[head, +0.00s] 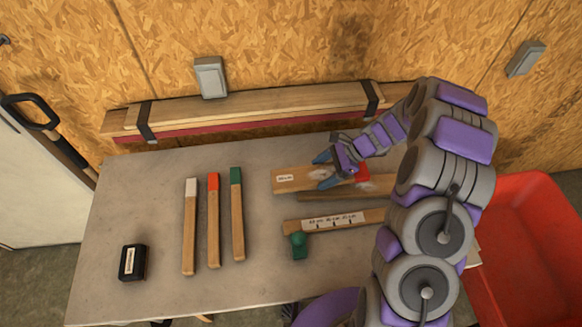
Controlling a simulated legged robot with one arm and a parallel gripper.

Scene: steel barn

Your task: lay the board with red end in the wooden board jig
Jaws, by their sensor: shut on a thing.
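My gripper (325,171) is at the right half of the table, its blue fingers shut on a labelled wooden board (289,179). A red patch (363,172) shows just right of the fingers; I cannot tell whether it is this board's end. A narrow board with a red end (213,224) lies on the table at left, between a white-ended one (190,230) and a green-ended one (237,218). A wooden strip with a marked label (336,220), seemingly part of the jig, lies in front of my gripper with a green clamp (298,244). My arm hides the right end.
The grey table (160,190) has free room at left and between the narrow boards and the strip. A black labelled block (132,262) stands front left. Strapped planks (250,106) lie along the back wall. A red bin (525,240) stands at right.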

